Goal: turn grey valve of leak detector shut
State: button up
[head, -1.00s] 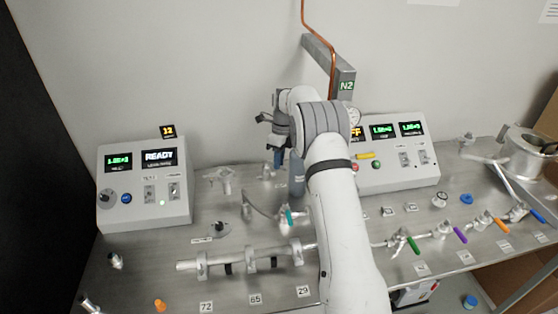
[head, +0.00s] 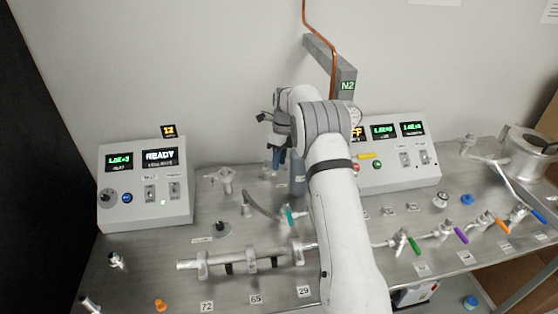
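A grey console (head: 145,190) stands at the back left, with a green number display and a screen reading READY; it looks like the leak detector, though no label naming it is legible. A metal fitting (head: 226,180) stands on the bench right of it, and a round flange with a dark knob (head: 220,229) lies in front. I cannot make out for certain which part is the grey valve. My gripper (head: 266,130) is above the back of the bench, right of the console and apart from it. My arm partly hides it, so its opening is unclear.
A valve with a teal handle (head: 290,216) stands beside my arm. A horizontal metal pipe (head: 240,260) runs across the front. A second console (head: 400,172) and valves with green (head: 414,245), purple (head: 460,235) and orange (head: 501,225) handles are at the right. A copper pipe hangs behind.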

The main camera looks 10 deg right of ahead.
notch_tip(320, 180, up, 8)
jog(key=w+b, duration=0.1)
jog(key=shift+d+f, duration=0.25)
jog(key=shift+d, duration=0.2)
jog(key=shift+w, duration=0.1)
jog(key=f+t+h+p, duration=0.1)
jog(key=f+p, duration=0.1)
jog(key=s+a+f+t+h+p, duration=0.1)
jog(key=f+p, duration=0.1)
jog(key=f, duration=0.1)
jog(key=a+f+t+p, duration=0.1)
jog(key=f+p, duration=0.1)
jog(key=p, duration=0.1)
jog(key=shift+s+f+t+h, duration=0.3)
jog(key=shift+s+f+h, duration=0.05)
jog(key=shift+f+h, duration=0.05)
jog(key=shift+c, duration=0.4)
grip_shut()
